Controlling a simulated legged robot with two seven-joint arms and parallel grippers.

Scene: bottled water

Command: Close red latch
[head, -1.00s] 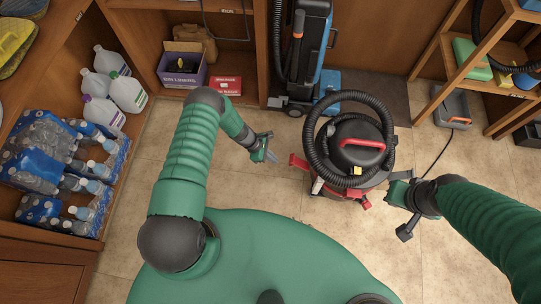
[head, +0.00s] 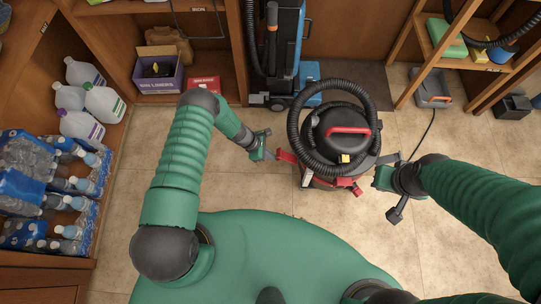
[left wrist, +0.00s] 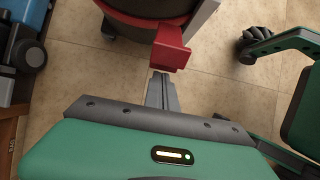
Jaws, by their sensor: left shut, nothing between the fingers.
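A black and red vacuum cleaner (head: 345,150) stands on the floor ahead. Its red latch (head: 286,156) sticks out from its left side, and the latch also shows in the left wrist view (left wrist: 171,47). My left gripper (head: 268,152) is shut and empty, just left of the latch. In the left wrist view its grey fingertips (left wrist: 161,79) lie just below the latch's end; I cannot tell whether they touch. A second red latch (head: 349,183) is on the vacuum's near right side. My right gripper (head: 388,163) is beside the vacuum's right side; its fingers are too small to read.
A black hose (head: 297,130) loops around the vacuum's top. A blue upright machine (head: 287,40) stands behind. Shelves with water bottle packs (head: 45,165) and white jugs (head: 83,72) are at left. A wooden shelf (head: 425,60) is at right.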

